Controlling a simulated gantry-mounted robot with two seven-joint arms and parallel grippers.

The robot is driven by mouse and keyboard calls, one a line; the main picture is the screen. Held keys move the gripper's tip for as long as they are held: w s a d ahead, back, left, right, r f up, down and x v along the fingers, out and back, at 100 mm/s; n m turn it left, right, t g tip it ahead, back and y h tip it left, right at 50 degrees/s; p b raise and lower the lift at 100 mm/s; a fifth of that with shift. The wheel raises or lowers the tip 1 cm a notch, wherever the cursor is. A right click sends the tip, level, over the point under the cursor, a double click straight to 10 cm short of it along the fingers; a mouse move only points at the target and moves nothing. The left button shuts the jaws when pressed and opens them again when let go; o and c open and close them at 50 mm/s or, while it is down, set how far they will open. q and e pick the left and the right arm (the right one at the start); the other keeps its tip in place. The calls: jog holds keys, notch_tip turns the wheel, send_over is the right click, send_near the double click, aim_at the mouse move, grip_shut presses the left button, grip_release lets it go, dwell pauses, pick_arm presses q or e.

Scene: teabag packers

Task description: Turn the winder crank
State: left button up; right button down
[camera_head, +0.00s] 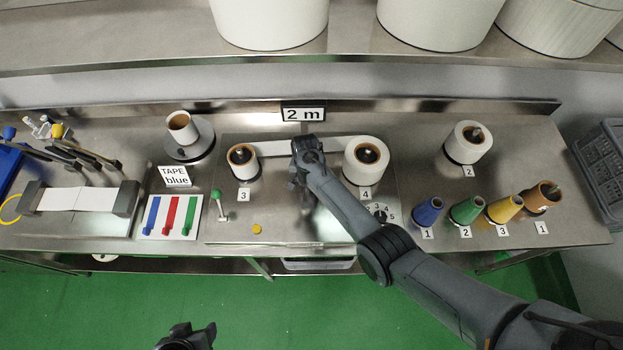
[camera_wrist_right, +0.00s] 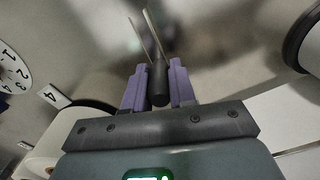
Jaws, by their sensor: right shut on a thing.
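The winder is a steel plate (camera_head: 285,225) on the bench with a roll 3 (camera_head: 242,160) and a larger white roll 4 (camera_head: 366,160), a white strip (camera_head: 275,148) running between them. My right gripper (camera_head: 303,180) is over the plate between the rolls, its arm hiding what is below. In the right wrist view its purple fingers (camera_wrist_right: 158,88) are shut on a dark crank handle (camera_wrist_right: 158,78), which stands between them. The rest of the crank is mostly hidden or blurred. My left gripper (camera_head: 190,335) hangs low over the green floor, empty and away from the bench; its opening is unclear.
A numbered dial (camera_head: 381,212) lies right of the winder; it also shows in the wrist view (camera_wrist_right: 10,72). A green-knobbed lever (camera_head: 218,203) stands at the plate's left. Coloured cones (camera_head: 467,210) and a roll 2 (camera_head: 467,143) stand right. A "2 m" sign (camera_head: 303,114) is behind.

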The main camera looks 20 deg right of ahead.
jog(key=shift+d, duration=0.1)
dwell(0.3)
jog(key=c, duration=0.9)
grip_release()
jog(key=shift+r, duration=0.15)
notch_tip(320, 180, up, 10)
jog(key=shift+r+p, duration=0.25)
jog(key=shift+p, duration=0.1)
